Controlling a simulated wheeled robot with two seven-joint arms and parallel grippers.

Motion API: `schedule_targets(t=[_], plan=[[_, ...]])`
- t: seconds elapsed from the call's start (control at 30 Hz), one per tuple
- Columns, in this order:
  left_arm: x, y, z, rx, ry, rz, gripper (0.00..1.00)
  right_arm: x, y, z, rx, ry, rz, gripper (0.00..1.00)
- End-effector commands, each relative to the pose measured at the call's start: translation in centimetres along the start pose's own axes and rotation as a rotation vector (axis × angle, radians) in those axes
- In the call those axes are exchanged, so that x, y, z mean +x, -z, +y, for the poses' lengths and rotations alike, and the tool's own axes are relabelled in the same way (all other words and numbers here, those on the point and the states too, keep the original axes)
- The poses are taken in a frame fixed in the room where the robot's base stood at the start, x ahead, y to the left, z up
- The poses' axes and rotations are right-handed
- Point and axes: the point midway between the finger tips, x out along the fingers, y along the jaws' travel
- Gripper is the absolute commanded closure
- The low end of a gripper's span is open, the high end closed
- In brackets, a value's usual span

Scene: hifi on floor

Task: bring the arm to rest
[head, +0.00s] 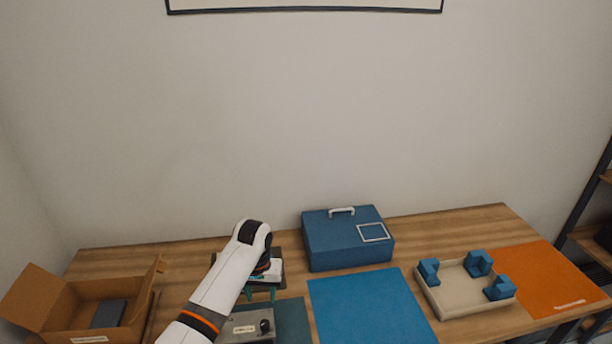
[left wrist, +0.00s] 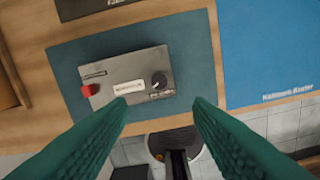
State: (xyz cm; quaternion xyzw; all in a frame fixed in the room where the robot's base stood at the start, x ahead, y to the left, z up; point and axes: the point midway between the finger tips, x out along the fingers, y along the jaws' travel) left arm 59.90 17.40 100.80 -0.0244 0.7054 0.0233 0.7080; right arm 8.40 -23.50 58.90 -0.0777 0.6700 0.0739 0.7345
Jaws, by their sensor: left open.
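My left arm reaches in from the bottom of the head view, over the table. My left gripper (head: 259,293) has green fingers and hangs above the teal mat. In the left wrist view the fingers of the left gripper (left wrist: 160,108) are spread apart with nothing between them. A grey device (head: 246,329) with a dark knob lies on the teal mat (head: 294,320), partly hidden by my arm in the head view. In the left wrist view the grey device (left wrist: 112,78) shows whole, with a red part at its left edge, beyond the fingertips. My right gripper is not in view.
An open cardboard box (head: 62,312) with a dark item stands at left. A blue case (head: 335,250) stands at the back, behind a blue mat (head: 362,305). A beige tray (head: 452,302) with blue blocks and an orange mat (head: 548,280) are at right. The blue mat is clear.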

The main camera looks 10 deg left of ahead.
Motion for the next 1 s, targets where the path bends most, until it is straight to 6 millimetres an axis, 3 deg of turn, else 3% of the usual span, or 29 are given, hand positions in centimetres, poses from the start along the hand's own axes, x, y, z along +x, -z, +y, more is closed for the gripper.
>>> schedule_targets(t=[0.17,0.3,0.43,0.6,0.7,1.0], plan=[[2.8,3.4,-0.2,0.043,0.017,-0.019,0.53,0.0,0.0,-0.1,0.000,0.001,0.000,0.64],[5.5,9.0,-0.2,0.101,0.043,-0.067,0.53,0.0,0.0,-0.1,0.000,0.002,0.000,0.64],[6.6,14.7,0.5,0.143,0.056,-0.120,0.53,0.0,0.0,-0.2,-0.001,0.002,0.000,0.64],[5.9,21.8,1.9,0.182,0.056,-0.187,0.53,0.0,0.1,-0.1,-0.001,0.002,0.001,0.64],[4.9,24.7,2.6,0.196,0.049,-0.217,0.53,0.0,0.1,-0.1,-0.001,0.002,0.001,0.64],[2.0,30.2,4.4,0.221,0.024,-0.273,0.53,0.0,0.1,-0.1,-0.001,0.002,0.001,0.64]])
